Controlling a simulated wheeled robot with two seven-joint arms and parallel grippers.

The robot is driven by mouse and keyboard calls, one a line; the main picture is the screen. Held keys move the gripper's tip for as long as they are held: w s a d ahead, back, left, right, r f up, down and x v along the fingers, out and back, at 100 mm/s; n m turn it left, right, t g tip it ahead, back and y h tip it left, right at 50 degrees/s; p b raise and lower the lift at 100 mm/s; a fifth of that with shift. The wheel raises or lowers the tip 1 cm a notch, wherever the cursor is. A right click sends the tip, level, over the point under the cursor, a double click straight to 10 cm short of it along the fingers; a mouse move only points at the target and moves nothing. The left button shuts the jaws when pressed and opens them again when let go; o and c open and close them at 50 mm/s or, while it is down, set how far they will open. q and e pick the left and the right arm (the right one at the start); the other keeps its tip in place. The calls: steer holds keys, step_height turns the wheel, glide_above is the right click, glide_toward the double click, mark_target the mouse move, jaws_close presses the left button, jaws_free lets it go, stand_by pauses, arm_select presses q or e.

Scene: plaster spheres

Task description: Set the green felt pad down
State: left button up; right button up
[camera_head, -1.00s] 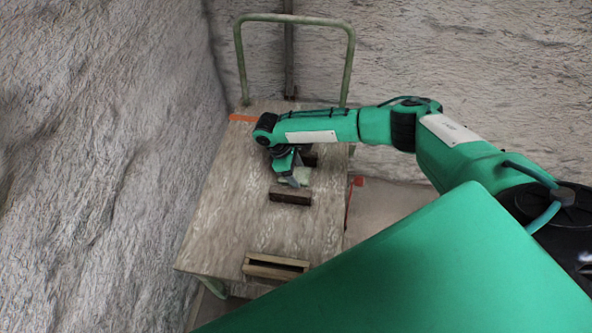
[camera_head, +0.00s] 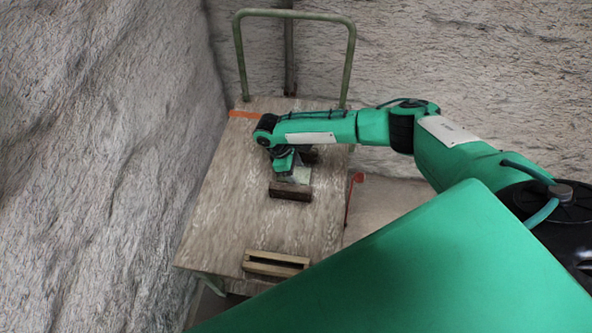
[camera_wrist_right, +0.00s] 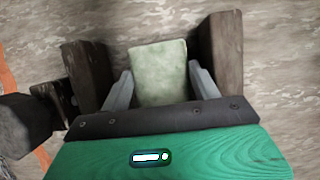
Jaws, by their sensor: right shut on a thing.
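The green felt pad (camera_wrist_right: 160,72) is a pale green, flat piece between the two grey fingers of my right gripper (camera_wrist_right: 162,85) in the right wrist view. The right gripper is shut on it. In the head view the pad (camera_head: 301,175) shows partly beside the right gripper (camera_head: 291,178), low over the cart's wooden deck. It lies between two dark wooden blocks. I cannot tell whether the pad touches the surface beneath. My left gripper is not in view.
One dark block (camera_head: 290,191) is on the near side of the gripper, another (camera_head: 310,157) on the far side. A slotted wooden piece (camera_head: 275,263) lies at the deck's near edge. The cart deck (camera_head: 225,215) is clear on the left. A green handle (camera_head: 295,14) rises behind.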

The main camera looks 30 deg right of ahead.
steer(key=shift+s+d+f+b, duration=0.1)
steer(key=shift+f+b, duration=0.25)
steer(key=shift+f, duration=0.35)
steer(key=o, duration=0.9)
steer(key=shift+o, duration=0.7)
steer(key=shift+f, duration=0.2)
steer(key=shift+s+f, duration=0.15)
steer(key=shift+s, duration=0.05)
steer(key=shift+p+v, duration=0.95)
step_height(320, 180, up, 3)
steer(key=p, duration=0.2)
steer(key=shift+f+p, duration=0.15)
steer(key=shift+p, duration=0.25)
